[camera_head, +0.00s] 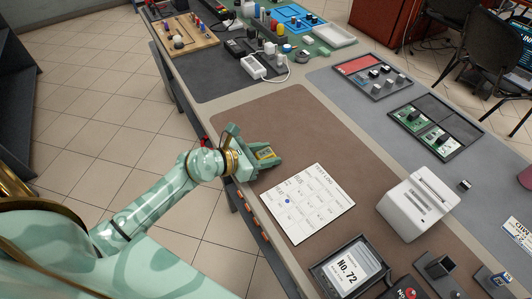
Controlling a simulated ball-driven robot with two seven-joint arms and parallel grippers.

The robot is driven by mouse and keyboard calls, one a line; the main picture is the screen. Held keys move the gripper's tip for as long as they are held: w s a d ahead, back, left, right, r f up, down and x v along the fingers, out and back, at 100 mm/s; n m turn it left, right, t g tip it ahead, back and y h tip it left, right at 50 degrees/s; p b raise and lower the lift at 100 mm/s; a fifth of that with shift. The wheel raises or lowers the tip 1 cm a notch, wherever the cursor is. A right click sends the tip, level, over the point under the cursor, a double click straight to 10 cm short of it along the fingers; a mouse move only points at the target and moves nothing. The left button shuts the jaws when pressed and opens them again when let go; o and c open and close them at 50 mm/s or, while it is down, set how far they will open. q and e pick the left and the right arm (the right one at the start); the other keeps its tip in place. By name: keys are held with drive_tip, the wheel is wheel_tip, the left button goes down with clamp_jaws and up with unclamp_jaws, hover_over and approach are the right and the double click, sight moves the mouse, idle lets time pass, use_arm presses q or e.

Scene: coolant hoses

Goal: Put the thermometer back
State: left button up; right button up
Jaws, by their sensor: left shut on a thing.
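My left gripper (258,150) is over the near left edge of the brown mat (325,135). My right gripper is not in view.
A white printed sheet (308,204) lies right of the gripper. A framed No. 72 card (352,268), a white machine (418,204) and a dark holder (440,266) stand at the lower right. A white cabled box (253,67) is farther back. The brown mat's middle is bare.

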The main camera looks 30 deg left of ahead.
use_arm(q)
drive_tip(key=o, duration=1.1)
drive_tip(key=shift+c, duration=0.2)
drive_tip(key=shift+r, duration=0.15)
drive_tip(key=p+v, duration=0.2)
drive_tip(key=v, duration=1)
drive_tip(key=shift+p, duration=0.3)
